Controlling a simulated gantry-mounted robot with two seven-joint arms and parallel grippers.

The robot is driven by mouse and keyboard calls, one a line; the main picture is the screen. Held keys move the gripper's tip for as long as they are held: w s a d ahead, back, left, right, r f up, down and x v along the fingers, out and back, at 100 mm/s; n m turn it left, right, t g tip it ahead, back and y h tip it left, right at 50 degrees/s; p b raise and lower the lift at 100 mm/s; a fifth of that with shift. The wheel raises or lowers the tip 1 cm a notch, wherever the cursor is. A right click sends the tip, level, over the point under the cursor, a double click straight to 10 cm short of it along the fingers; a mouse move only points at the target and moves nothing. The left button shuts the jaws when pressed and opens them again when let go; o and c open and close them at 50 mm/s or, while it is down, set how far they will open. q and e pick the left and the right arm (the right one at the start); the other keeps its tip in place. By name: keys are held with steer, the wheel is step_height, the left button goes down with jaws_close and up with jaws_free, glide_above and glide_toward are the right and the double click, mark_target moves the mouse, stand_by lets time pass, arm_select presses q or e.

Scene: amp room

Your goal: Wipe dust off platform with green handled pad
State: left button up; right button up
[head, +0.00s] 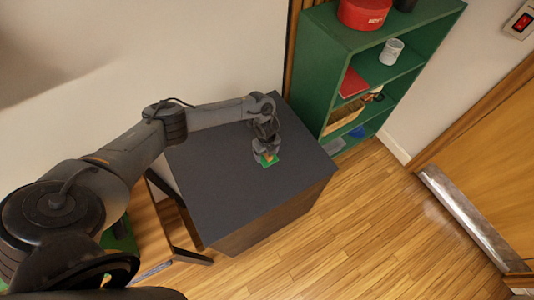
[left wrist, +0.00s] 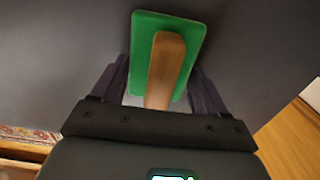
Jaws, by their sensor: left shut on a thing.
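The green pad (head: 269,161) with an orange-brown handle is at my left gripper (head: 266,152), over the dark grey platform (head: 215,185) near its far right part. In the left wrist view the green pad (left wrist: 145,40) and its wooden-looking handle (left wrist: 165,65) lie between the fingers of my left gripper (left wrist: 160,92), which is shut on the handle. The pad is at or just above the platform top; I cannot tell whether it touches. No dust can be made out on the visible surface. My right gripper is not in view.
A green shelf (head: 341,40) stands right of the platform, with a red round box (head: 363,13), a white mug (head: 391,51) and a red book (head: 353,83). A wall borders the platform's far side. Wooden floor (head: 350,220) is clear at the right.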

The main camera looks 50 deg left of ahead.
arm_select(q)
step_height(320, 180, up, 4)
steer(key=p, duration=0.3)
steer(key=shift+w+f, duration=0.1)
steer(key=shift+f, duration=0.15)
steer(key=shift+a+r+p, duration=0.1)
steer(key=shift+r+p, duration=0.2)
steer(key=shift+r, duration=0.05)
step_height(320, 180, up, 4)
steer(key=p, duration=0.4)
